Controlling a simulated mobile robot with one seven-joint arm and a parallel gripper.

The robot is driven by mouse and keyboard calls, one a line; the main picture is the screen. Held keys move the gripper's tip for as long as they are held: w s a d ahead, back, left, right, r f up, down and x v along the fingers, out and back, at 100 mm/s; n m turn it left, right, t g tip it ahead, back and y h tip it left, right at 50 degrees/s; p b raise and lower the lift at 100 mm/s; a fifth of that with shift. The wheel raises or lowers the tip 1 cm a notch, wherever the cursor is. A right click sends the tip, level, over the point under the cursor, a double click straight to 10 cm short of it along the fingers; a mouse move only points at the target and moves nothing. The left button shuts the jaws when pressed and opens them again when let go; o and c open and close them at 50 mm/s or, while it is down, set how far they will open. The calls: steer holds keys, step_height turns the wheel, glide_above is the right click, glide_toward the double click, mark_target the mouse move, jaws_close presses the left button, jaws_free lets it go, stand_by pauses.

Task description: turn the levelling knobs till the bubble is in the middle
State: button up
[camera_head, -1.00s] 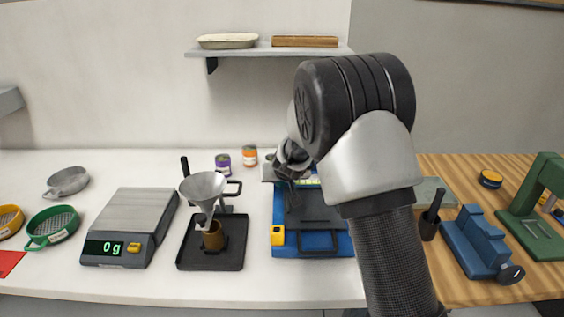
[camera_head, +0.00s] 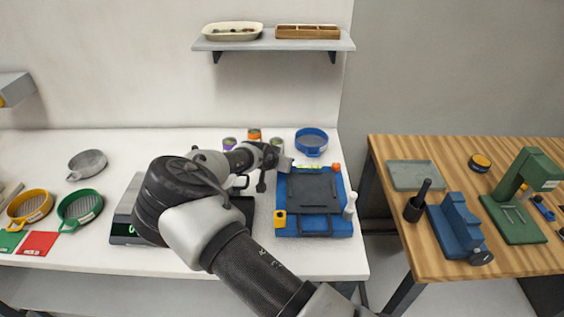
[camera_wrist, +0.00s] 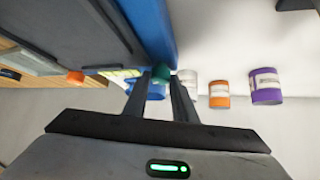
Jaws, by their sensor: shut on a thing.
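The blue levelling base (camera_head: 287,231) with a dark grey plate (camera_head: 312,190) stands at the table's right part. An orange knob (camera_head: 336,168) is at its back right corner and a yellow knob (camera_head: 280,218) at its front left. A yellow-green level vial (camera_head: 311,168) lies along the back edge; its bubble is too small to tell. My gripper (camera_head: 281,163) is at the back left corner. In the wrist view my gripper (camera_wrist: 163,76) is shut on a green knob (camera_wrist: 161,73). The orange knob (camera_wrist: 75,77) and the vial (camera_wrist: 122,73) show left of it.
A gap separates this table from the wooden one (camera_head: 440,248).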

steer(key=shift+s+a+f, duration=0.1)
steer(key=shift+f, duration=0.05)
stand_by(0.3)
steer(key=o, duration=1)
steer(key=shift+o, duration=0.2)
step_height(320, 180, up, 10)
steer(key=b, duration=0.1)
